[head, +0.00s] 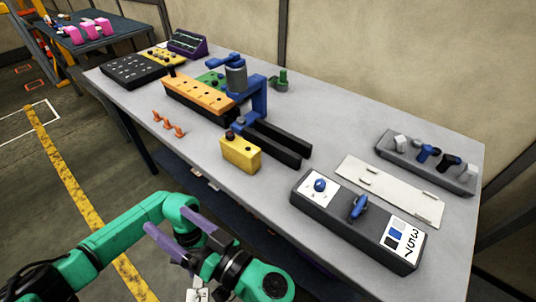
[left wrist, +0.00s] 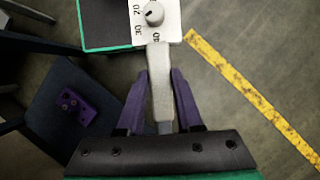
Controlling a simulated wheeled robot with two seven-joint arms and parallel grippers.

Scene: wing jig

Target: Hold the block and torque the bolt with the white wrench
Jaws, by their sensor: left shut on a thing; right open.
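A yellow block (head: 240,154) stands near the table's front edge, with a small dark bolt-like piece (head: 229,134) on top. My left gripper (left wrist: 160,78) is shut on the pale handle of the white wrench (left wrist: 160,60). My right gripper (head: 167,220) is open and empty, in front of the table and well short of the yellow block.
On the table (head: 330,140), a blue clamp (head: 258,95) and dark rails (head: 283,148) stand behind the block. An orange holed bar (head: 198,95) and small orange clips (head: 167,122) lie to its left. A grey box with a blue knob (head: 358,207) and a white plate (head: 390,190) lie right.

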